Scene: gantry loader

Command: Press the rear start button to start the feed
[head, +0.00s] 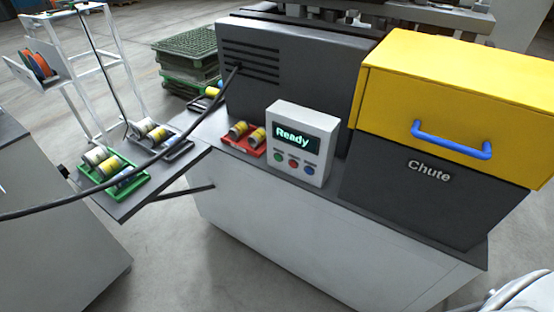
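A white control box (301,143) stands on the grey machine's ledge, with a screen (297,138) reading "Ready" in green letters. Below the screen are a green button (278,156), a red button (293,162) and a blue button (308,169). None of them bears a label that I can read. I see no button marked as the rear start button, and the machine's rear is hidden. Neither gripper is in view; only a white piece of what looks like my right arm shows at the bottom right corner.
A yellow cover (450,95) with a blue handle (452,143) sits above the "Chute" housing (425,190). A red tray (243,143) with cans is left of the box. A green tray (112,178) sits on a side shelf. A black cable (110,184) crosses the left side.

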